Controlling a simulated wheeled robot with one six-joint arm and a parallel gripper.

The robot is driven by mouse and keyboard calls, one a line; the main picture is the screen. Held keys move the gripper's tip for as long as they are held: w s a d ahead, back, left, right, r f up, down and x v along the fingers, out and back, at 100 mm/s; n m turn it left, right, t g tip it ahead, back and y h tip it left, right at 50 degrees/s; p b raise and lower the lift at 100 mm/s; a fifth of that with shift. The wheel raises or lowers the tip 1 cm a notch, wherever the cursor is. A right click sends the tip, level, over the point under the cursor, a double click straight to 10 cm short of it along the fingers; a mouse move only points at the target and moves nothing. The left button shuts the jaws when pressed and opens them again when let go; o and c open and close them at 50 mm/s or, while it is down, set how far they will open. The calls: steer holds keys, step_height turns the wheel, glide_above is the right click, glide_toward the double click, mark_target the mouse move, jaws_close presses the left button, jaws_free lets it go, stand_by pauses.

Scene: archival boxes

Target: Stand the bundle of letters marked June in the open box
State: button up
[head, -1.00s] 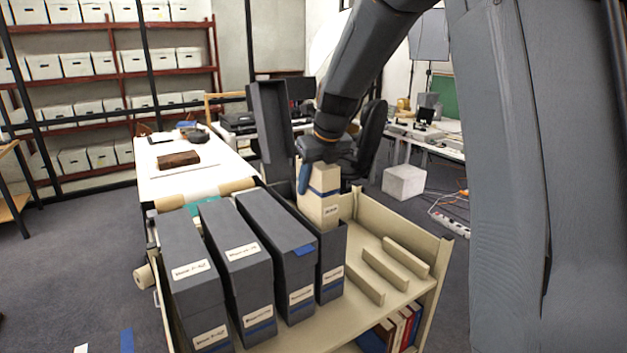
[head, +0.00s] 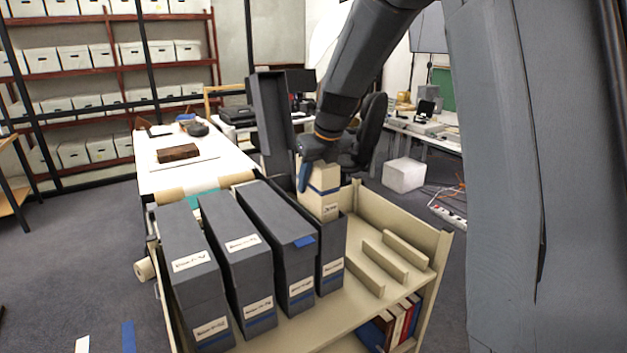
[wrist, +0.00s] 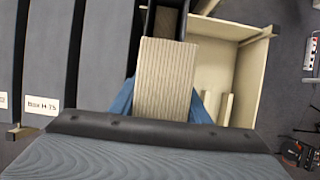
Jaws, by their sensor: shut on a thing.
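A cream bundle of letters (head: 321,178) with a blue band and a small white label is upright in my gripper (head: 312,168). The label is too small to read surely. My gripper is shut on its upper part, and the blue fingers also show beside the bundle (wrist: 166,80) in the wrist view. The open box (head: 331,258) is grey, with its lid (head: 269,120) standing up behind. The bundle's lower end is inside the box mouth, hidden by the front wall. I cannot tell whether it touches the box floor.
Several closed grey boxes (head: 249,250) stand close on the left of the open box. The cart (head: 336,318) has low cream dividers (head: 384,262) on the right with free slots between them. Books (head: 395,325) sit on the shelf below.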

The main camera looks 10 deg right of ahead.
steer(key=shift+f, duration=0.1)
steer(key=shift+f+b, duration=0.3)
steer(key=shift+f, duration=1.35)
steer(key=o, duration=1.5)
steer(key=shift+r+p, duration=1.05)
steer(key=shift+p, duration=0.1)
steer(key=shift+r, duration=1.9)
